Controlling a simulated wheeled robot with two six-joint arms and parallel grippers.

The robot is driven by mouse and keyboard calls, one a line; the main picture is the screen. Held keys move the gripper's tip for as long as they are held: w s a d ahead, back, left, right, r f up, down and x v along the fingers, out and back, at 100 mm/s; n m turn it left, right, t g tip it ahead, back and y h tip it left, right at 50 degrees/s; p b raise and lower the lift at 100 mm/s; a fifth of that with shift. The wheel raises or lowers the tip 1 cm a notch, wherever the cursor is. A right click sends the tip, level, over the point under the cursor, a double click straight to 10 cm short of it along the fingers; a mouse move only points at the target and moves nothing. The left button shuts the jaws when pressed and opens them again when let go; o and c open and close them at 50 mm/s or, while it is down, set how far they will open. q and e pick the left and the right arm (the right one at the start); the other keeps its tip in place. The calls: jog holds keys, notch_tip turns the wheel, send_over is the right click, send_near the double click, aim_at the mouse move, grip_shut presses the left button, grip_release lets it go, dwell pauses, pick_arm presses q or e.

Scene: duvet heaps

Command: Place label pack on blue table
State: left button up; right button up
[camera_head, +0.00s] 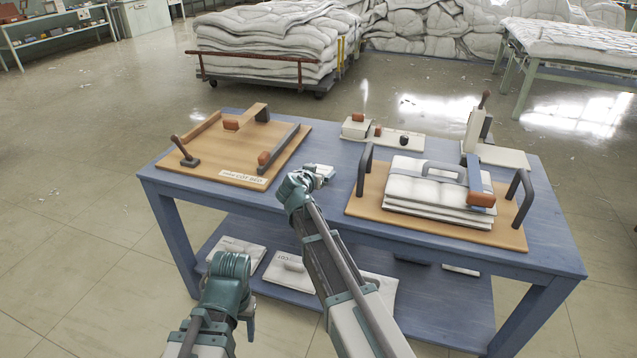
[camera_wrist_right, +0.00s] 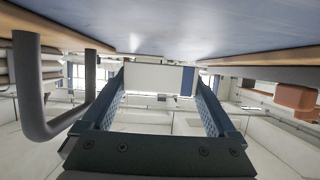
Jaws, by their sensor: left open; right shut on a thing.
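The label pack (camera_head: 320,170), a small white block, is at the middle of the blue table (camera_head: 340,205), between the two wooden boards. In the right wrist view the pack (camera_wrist_right: 150,78) sits between my fingertips, with a blue part at its side. My right gripper (camera_head: 309,178) is shut on the pack at the tabletop; I cannot tell whether the pack touches the surface. My left gripper (camera_head: 230,265) is open in front of the table's left part, below tabletop level; its fingertips are largely hidden.
A wooden board (camera_head: 215,150) with handles lies at left. Another board (camera_head: 362,204) at right bears folded white pads (camera_head: 430,190) between grey handles. A white holder (camera_head: 405,141) and a white stand (camera_head: 500,156) are at the back. White packs (camera_head: 285,270) lie on the lower shelf.

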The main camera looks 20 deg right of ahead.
jog(key=shift+f+b, duration=1.35)
jog(key=shift+f, duration=0.3)
jog(key=shift+f, duration=0.15)
jog(key=o, duration=1)
jog(key=shift+r, duration=0.35)
jog(key=p+v, duration=0.4)
jog(key=v, duration=0.6)
jog(key=shift+s+a+r, duration=0.1)
jog(key=shift+s+a, duration=0.05)
jog(key=shift+s, duration=0.15)
jog(key=shift+s+a+r+p, duration=0.15)
jog(key=shift+s+a+p, duration=0.15)
jog(key=shift+s+a, duration=0.15)
